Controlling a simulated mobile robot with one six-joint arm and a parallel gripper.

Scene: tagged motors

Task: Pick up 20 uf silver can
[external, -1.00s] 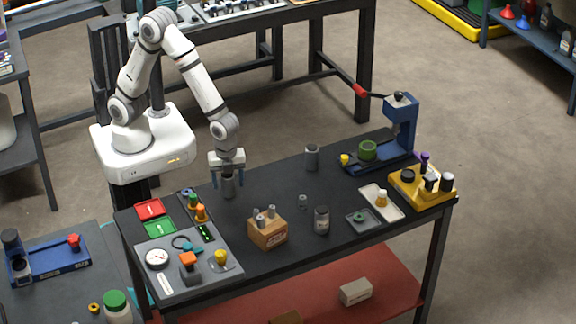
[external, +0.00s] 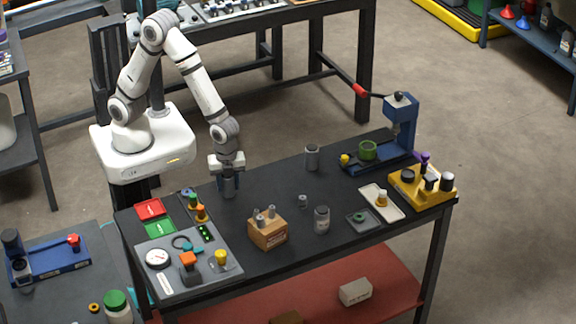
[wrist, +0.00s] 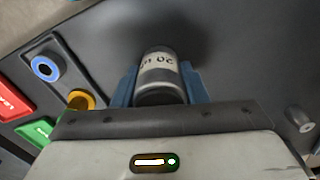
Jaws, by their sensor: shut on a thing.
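The silver can (wrist: 160,72) has a pale label reading "20" and a partly hidden unit. It stands upright between the blue fingers of my gripper (wrist: 158,88) in the wrist view. In the external view my gripper (external: 228,180) points straight down with its fingers closed around the can (external: 229,190). The can is on or very near the dark tabletop (external: 270,180); I cannot tell whether its bottom touches. Its lower part is hidden in the wrist view.
Red (external: 150,209) and green (external: 160,227) trays and a grey panel (external: 160,275) lie to the left. A wooden block (external: 268,235) with small cylinders is in front. Other cans (external: 312,157) (external: 322,219) stand to the right. A blue press (external: 400,125) is at the far right.

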